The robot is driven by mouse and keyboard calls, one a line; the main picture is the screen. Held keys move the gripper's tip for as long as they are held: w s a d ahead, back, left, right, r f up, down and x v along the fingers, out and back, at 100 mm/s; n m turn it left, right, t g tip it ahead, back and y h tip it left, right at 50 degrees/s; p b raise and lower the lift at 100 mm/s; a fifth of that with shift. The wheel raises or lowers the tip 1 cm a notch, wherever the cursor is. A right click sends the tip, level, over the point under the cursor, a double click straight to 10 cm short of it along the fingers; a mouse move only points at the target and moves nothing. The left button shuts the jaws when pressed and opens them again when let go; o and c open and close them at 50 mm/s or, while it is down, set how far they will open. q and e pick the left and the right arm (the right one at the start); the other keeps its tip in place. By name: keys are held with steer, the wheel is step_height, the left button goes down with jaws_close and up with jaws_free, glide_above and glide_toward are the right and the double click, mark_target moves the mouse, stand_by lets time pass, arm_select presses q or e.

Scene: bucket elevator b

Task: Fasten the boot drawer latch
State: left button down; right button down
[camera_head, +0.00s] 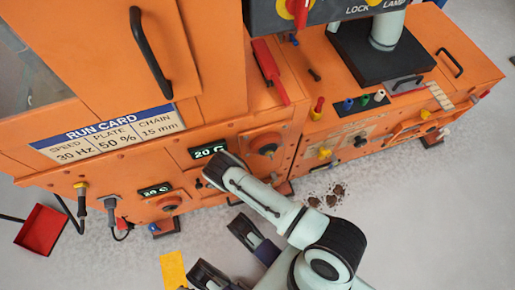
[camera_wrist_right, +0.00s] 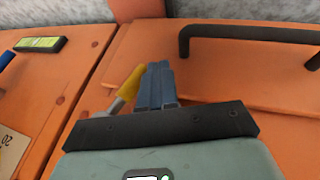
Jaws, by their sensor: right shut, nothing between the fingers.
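In the right wrist view, my right gripper (camera_wrist_right: 158,84) is shut with nothing between its fingers. Just left of the fingertips is a small lever, which looks like the latch (camera_wrist_right: 128,86), with a yellow grip and a pale metal shank. The fingers hide part of it, and I cannot tell whether they touch it. An orange panel, apparently the drawer front (camera_wrist_right: 225,80), carries a black bar handle (camera_wrist_right: 250,33) at the upper right. I cannot pick out the latch or my right fingertips for certain in the head view. My left gripper does not show.
The orange machine (camera_head: 235,75) fills the back of the head view, with knobs, displays and a run card (camera_head: 108,133). A red tray (camera_head: 41,229) is on the floor at left. A pale arm of mine crosses the lower middle. Floor at lower right (camera_head: 450,220) is clear.

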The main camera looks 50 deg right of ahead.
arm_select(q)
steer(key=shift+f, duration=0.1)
arm_select(e)
steer(key=shift+s+d+f, duration=0.4)
steer(key=shift+d+f, duration=0.1)
steer(key=shift+f, duration=0.05)
steer(key=shift+d, duration=0.1)
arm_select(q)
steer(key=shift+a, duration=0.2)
arm_select(e)
steer(key=shift+w, duration=0.1)
stand_by(0.6)
